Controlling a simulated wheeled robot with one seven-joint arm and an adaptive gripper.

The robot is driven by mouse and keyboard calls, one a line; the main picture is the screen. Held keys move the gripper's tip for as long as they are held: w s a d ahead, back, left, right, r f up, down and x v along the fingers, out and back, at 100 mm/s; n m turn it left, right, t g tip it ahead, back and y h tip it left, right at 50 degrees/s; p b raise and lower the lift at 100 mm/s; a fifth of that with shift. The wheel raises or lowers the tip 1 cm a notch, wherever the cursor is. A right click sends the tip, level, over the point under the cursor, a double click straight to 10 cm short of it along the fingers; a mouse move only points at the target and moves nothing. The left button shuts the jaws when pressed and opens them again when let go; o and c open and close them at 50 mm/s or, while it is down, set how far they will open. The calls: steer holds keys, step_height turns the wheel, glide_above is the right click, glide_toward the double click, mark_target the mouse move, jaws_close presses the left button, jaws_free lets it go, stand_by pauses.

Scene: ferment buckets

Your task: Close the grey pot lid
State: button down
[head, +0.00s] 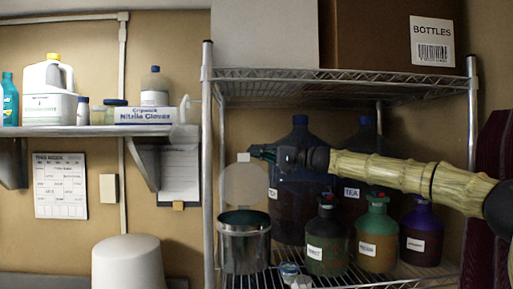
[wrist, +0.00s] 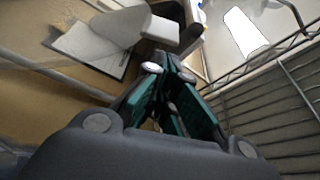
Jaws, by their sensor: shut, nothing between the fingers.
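The grey pot (head: 244,252) stands on the wire shelf, its mouth open and dark inside. Its round, pale lid (head: 246,187) stands upright at the back of the rim, with a small light tab (head: 243,157) at its top. My gripper (head: 256,152) reaches in from the right and is at the height of the lid's top edge, close beside the tab. I cannot tell whether it touches the lid. In the wrist view my gripper's teal-padded fingers (wrist: 168,75) are closed together with nothing held. I cannot make out the pot or lid clearly there.
Labelled bottles, green (head: 328,255), orange-brown (head: 376,250) and purple (head: 421,245), stand right of the pot, with large dark blue jugs (head: 300,185) behind. A shelf post (head: 208,150) rises at left; a wire shelf (head: 345,85) lies above.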

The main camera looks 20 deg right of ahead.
steer(key=shift+s+a+f, duration=0.1)
steer(key=shift+s+a, duration=0.1)
steer(key=shift+a, duration=0.05)
steer(key=shift+s+d, duration=0.1)
steer(key=shift+d, duration=0.05)
steer(key=shift+f, duration=0.15)
